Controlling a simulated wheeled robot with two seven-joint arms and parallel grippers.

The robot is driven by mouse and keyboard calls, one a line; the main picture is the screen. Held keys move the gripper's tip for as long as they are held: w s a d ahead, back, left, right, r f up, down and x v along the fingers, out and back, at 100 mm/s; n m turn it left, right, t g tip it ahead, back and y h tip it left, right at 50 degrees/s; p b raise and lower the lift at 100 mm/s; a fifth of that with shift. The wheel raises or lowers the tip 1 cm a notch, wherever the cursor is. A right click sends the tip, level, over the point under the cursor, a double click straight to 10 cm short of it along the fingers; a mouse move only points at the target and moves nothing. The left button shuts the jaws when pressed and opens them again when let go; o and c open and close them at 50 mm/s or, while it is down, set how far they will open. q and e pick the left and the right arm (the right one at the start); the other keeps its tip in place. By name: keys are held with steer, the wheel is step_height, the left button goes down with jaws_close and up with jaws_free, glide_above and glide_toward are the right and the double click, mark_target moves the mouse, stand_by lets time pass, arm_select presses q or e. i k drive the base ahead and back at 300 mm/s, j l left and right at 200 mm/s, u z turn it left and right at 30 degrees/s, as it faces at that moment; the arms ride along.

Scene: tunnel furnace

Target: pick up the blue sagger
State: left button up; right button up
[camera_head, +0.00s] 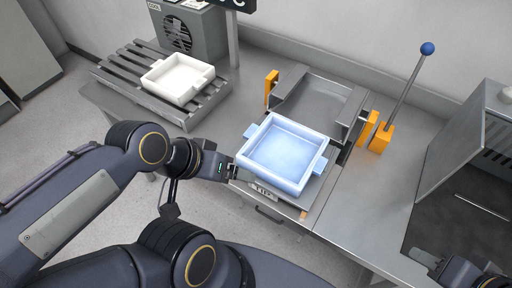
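The blue sagger (287,153) is a pale blue, shallow square tray with a tab handle on its left and right sides. It is empty and sits at the front of a metal station on the bench. My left gripper (232,171) is close beside the sagger's lower left corner. Its fingertips are small and dark there, and I cannot tell whether they touch or are open. My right gripper (428,262) is at the lower right, partly cut off by the picture's edge and well away from the sagger. Its finger opening is not clear.
A white sagger (178,78) rests on a slatted rack (118,77) before a grey fan unit (188,32). Orange blocks (369,128) flank the station. A blue-knobbed lever (407,88) stands to the right. A furnace opening with an angled hood (462,130) is far right.

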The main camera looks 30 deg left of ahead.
mark_target(283, 153)
steer(key=u, duration=0.6)
steer(key=j+u, duration=0.3)
steer(key=j, duration=0.2)
